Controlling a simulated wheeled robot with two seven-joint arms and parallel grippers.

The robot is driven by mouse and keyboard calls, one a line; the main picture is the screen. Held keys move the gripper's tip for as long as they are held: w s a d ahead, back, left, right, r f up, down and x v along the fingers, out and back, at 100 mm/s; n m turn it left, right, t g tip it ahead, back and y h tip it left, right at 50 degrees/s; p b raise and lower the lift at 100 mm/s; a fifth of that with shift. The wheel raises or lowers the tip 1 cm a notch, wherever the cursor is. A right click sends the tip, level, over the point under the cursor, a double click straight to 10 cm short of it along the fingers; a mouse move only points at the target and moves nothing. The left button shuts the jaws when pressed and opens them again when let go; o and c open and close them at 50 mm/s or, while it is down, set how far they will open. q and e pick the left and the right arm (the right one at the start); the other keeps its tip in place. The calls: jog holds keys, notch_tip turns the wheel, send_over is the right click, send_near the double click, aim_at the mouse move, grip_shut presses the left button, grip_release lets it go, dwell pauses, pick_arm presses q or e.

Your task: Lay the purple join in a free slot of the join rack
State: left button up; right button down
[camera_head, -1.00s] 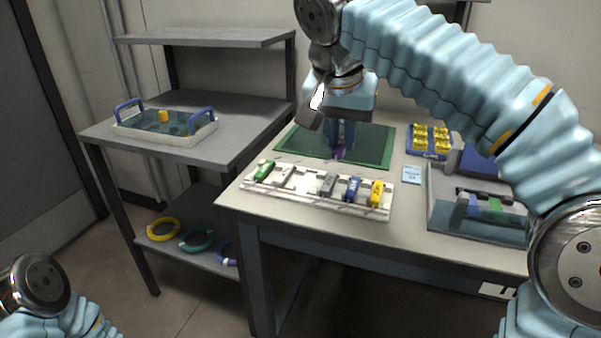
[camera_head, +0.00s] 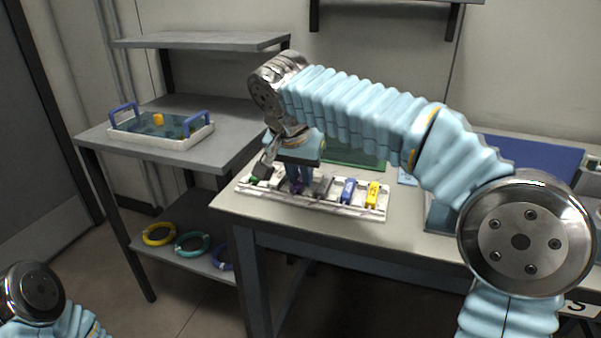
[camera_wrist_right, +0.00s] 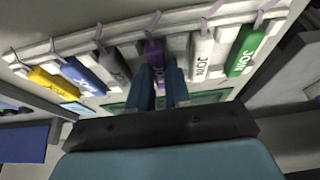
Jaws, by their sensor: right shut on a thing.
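The purple join (camera_wrist_right: 153,50) is between the fingers of my right gripper (camera_wrist_right: 161,88). In the head view this gripper (camera_head: 299,184) is low over the join rack (camera_head: 365,211), pointing down. The purple join (camera_head: 297,190) barely shows there. In the wrist view it lines up with a gap between the grey join (camera_wrist_right: 114,64) and the white join (camera_wrist_right: 203,52). I cannot tell whether it rests in the slot or hangs just above. My left arm shows at the lower left, but its gripper is out of view.
The rack also holds a green join (camera_head: 259,178), a blue join (camera_head: 347,190) and a yellow join (camera_head: 373,193). A green mat (camera_head: 358,164) lies behind it. A blue-handled tray (camera_head: 185,140) stands on the grey shelf, with coiled cables (camera_head: 192,243) below.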

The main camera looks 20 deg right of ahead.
jog(key=shift+f, duration=0.1)
jog(key=c, duration=1.1)
grip_release()
jog(key=shift+r, duration=0.3)
jog(key=p+v, duration=0.2)
jog(key=v, duration=0.9)
jog(key=shift+s+a+r, duration=0.1)
jog(key=shift+r, duration=0.2)
